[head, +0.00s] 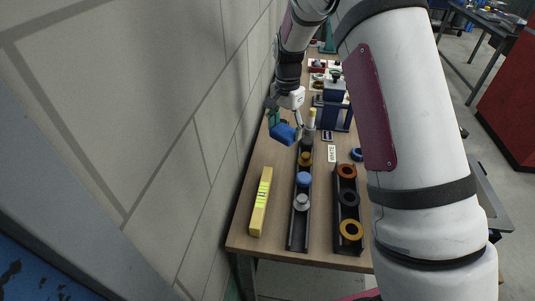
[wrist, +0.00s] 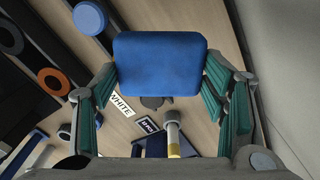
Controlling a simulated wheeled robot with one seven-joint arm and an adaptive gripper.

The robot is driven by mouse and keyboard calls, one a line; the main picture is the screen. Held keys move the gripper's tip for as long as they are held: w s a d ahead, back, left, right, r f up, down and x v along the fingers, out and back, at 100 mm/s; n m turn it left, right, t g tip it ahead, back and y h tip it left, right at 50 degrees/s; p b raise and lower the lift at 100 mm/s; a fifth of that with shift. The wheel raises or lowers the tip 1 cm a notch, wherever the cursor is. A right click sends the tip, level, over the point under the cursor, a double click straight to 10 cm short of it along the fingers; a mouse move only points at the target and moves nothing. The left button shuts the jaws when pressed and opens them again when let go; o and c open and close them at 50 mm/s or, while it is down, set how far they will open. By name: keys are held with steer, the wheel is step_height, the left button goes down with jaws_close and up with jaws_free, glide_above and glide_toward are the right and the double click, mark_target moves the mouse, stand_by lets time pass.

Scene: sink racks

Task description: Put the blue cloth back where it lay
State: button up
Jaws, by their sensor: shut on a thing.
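The blue cloth (head: 283,134) shows as a folded blue pad, held above the wooden table (head: 277,222) near its wall side. In the wrist view the cloth (wrist: 160,52) spans the gap between the green-padded fingers of my gripper (wrist: 161,80). My gripper is shut on the cloth at its two sides. In the head view my gripper (head: 276,117) is small and partly hidden by the cloth and my own arm. I cannot tell how high the cloth is above the table.
A long black rack (head: 297,235) holds several round pieces. A yellow bar (head: 261,202) lies near the wall. A WHITE label (head: 331,153) and a blue stand (head: 336,116) are further back. The wall borders the table's left.

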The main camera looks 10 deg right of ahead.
mark_target(277, 151)
steer(key=w+f+m+b, duration=0.3)
steer(key=w+m+b, duration=0.4)
steer(key=m, duration=0.4)
steer(key=shift+m, duration=0.3)
steer(key=f, duration=0.9)
steer(key=shift+a+f+p, duration=0.2)
steer(key=shift+f+p, duration=0.05)
steer(key=shift+p, duration=0.15)
steer(key=shift+f, duration=0.2)
steer(key=o, duration=1.1)
